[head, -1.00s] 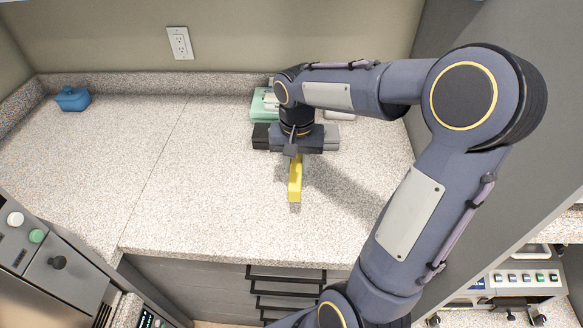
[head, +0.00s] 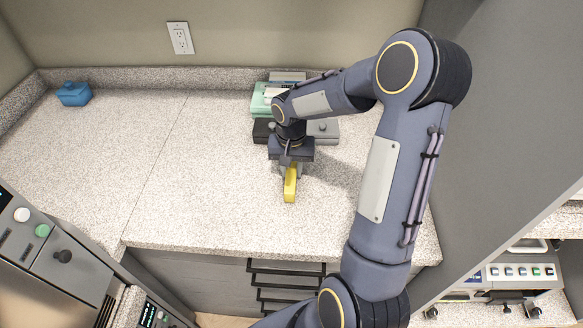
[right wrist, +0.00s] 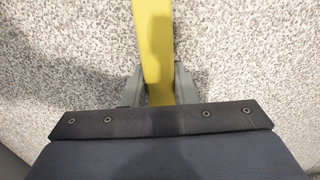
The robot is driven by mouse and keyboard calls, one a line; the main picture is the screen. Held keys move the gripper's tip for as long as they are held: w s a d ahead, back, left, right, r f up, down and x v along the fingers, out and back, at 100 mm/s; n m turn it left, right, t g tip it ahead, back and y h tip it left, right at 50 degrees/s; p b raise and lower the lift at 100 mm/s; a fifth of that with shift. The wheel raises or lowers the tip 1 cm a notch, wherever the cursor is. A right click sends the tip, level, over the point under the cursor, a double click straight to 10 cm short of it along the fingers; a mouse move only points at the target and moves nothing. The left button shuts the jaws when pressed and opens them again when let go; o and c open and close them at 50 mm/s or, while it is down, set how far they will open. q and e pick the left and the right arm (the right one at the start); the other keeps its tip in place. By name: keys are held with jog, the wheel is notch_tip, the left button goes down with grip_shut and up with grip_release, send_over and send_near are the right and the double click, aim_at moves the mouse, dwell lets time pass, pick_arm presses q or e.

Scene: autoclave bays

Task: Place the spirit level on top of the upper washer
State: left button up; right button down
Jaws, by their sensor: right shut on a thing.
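The spirit level is a yellow bar (head: 290,187) at the front middle of the speckled counter, pointing toward the front edge. My right gripper (head: 289,168) is over its far end and shut on it. In the right wrist view, the level (right wrist: 154,40) runs up between the two grey fingers (right wrist: 158,88), which touch or nearly touch its sides. I cannot tell whether the level is clear of the counter. I cannot tell for sure which machine is the upper washer; a grey machine with knobs (head: 70,270) is at the lower left. My left gripper is not in view.
Behind my right gripper lie dark and grey boxes (head: 325,128) and a green item (head: 259,103). A blue container (head: 74,94) sits at the back left. Another machine with buttons (head: 522,272) is at the lower right. The counter's left and middle are clear.

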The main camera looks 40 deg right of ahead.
jog(key=c, duration=1.6)
grip_release()
jog(key=shift+f, duration=0.2)
jog(key=o, duration=0.4)
jog(key=shift+o, duration=0.2)
jog(key=shift+r, duration=0.1)
